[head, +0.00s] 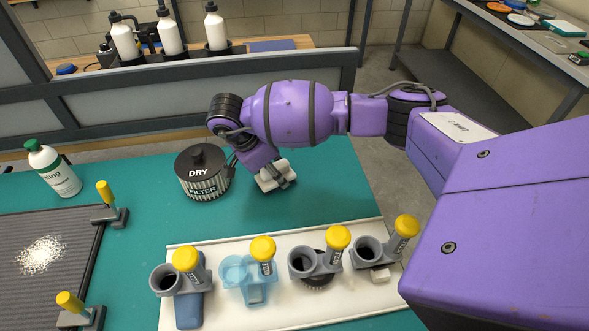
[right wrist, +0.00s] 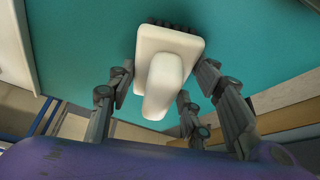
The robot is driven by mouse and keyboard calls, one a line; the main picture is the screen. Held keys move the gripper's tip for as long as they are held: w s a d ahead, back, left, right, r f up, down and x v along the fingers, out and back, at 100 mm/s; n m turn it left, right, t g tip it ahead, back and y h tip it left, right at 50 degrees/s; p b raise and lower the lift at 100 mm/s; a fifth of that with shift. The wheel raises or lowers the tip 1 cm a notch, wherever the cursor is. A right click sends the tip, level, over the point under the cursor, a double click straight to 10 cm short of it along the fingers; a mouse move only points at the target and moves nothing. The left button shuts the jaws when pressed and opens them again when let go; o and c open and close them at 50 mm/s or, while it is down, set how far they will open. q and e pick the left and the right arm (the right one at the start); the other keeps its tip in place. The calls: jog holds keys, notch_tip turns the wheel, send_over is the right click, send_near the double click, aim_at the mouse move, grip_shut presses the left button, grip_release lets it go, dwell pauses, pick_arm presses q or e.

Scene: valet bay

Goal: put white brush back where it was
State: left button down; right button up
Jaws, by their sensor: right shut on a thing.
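The white brush (right wrist: 167,75) is a pale block with a rounded handle and dark bristles along its far edge, seen in the right wrist view. My right gripper (right wrist: 160,90) is shut on it, with fingers on both sides of the block. In the head view, my right gripper (head: 274,178) is over the teal table, just right of the black-lidded DRY FILTER jar (head: 203,175). The brush shows there only as a small pale shape, partly covered by the fingers. I cannot tell its height above the table. My left gripper is not in view.
A white tray (head: 240,309) at the front carries several ring holders with yellow-capped tubes. A green-capped bottle (head: 54,169) and a ribbed grey mat (head: 38,290) with yellow-handled clamps are at left. Teal table (head: 325,190) is bare between jar and tray.

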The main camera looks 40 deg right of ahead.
jog(key=o, duration=1)
jog(key=v, duration=1.2)
jog(key=shift+r, duration=0.2)
